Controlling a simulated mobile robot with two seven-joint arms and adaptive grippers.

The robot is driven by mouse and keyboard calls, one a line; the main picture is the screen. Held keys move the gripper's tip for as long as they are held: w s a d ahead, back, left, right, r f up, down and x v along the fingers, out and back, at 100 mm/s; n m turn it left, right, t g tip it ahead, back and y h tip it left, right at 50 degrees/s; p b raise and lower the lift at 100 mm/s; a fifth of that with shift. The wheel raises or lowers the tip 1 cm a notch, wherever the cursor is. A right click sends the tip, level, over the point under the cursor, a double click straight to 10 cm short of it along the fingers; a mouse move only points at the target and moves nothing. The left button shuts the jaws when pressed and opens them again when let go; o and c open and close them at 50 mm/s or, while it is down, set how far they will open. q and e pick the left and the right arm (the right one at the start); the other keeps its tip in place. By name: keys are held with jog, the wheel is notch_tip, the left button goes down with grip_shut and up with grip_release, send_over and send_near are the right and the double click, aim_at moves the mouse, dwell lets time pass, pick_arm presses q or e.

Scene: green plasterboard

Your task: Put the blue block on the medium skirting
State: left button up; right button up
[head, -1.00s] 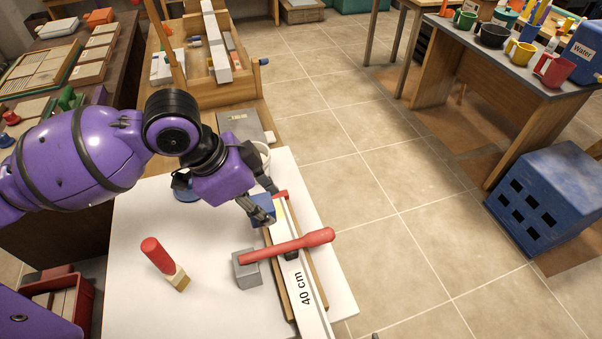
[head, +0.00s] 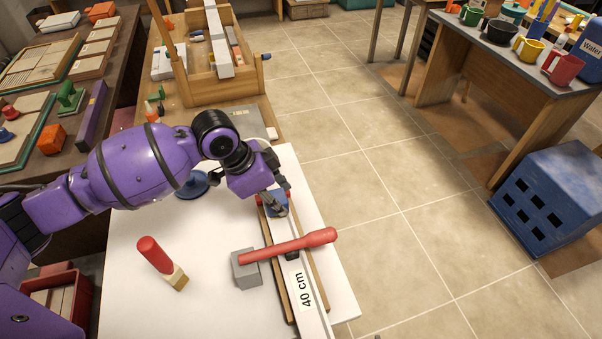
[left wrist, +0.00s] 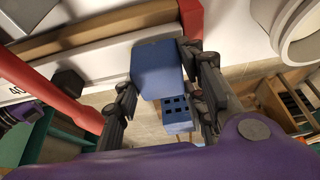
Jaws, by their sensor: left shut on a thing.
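My left gripper (head: 277,200) is shut on the blue block (head: 278,208), over the far end of a white skirting marked 40 cm (head: 312,310). In the left wrist view the blue block (left wrist: 157,68) sits between the two fingers (left wrist: 165,95), beside the pale skirting strip (left wrist: 105,68). The fingers partly hide the block in the head view, and I cannot tell whether it touches the skirting. The skirting lies between wooden strips on a white board. My right gripper is out of view.
A mallet with red handle (head: 300,244) and grey head (head: 245,268) lies across the skirting, near a small black piece (head: 293,256). A red-handled brush (head: 155,255) and a blue round item (head: 198,185) are to the left. Floor lies beyond the board's right edge.

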pick_arm(q)
jog(key=shift+f, duration=0.1)
jog(key=o, duration=1.2)
jog(key=shift+c, duration=0.2)
jog(key=v, duration=1.2)
jog(key=shift+p, duration=0.3)
